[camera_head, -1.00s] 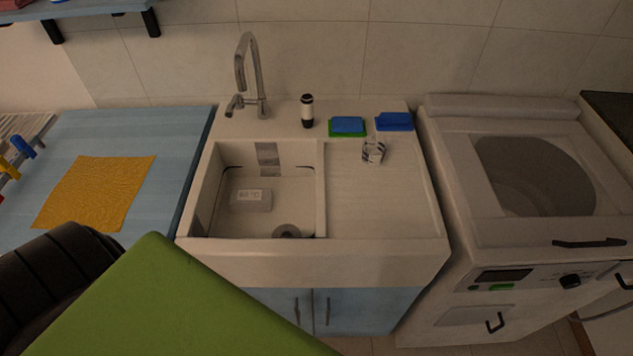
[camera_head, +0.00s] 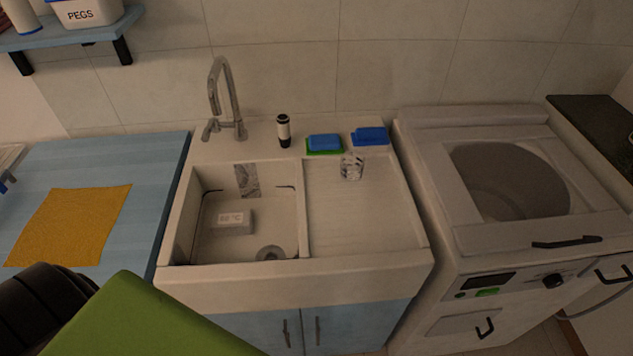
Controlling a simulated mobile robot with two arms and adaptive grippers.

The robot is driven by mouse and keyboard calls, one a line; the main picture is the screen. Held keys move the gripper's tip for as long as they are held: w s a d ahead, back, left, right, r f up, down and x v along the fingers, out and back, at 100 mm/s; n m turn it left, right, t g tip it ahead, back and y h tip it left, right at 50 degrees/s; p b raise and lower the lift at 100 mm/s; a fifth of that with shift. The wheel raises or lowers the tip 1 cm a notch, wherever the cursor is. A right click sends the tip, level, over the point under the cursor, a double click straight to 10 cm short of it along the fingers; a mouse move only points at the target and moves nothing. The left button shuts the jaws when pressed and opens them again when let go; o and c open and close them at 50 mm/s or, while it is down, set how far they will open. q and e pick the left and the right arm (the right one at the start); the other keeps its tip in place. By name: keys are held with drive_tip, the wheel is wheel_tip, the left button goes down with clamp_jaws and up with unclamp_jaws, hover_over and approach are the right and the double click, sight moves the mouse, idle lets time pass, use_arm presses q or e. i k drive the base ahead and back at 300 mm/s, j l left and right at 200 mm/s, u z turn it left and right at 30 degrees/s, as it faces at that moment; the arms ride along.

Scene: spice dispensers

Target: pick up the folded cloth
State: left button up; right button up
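A yellow-orange cloth (camera_head: 70,226) lies flat on the blue worktop at the left; I cannot see folds in it. Two small blue items are at the back right of the sink. One blue item (camera_head: 325,141) lies on a green pad, and the other blue item (camera_head: 370,135) sits on a pale block. I cannot tell whether either is a folded cloth. A black ribbed part and a green flat-faced shape fill the lower left corner, close to the camera. Neither gripper's fingers show.
The white sink (camera_head: 290,285) has a tap (camera_head: 226,100), a pale block (camera_head: 232,222) in its basin and a glass (camera_head: 351,167) on its drainboard. A dark bottle (camera_head: 283,131) stands behind. A top-loading washer (camera_head: 480,240) stands right. A shelf holds a pegs box (camera_head: 85,12).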

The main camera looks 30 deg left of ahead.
sight(233, 223)
drive_tip(key=u, duration=1.5)
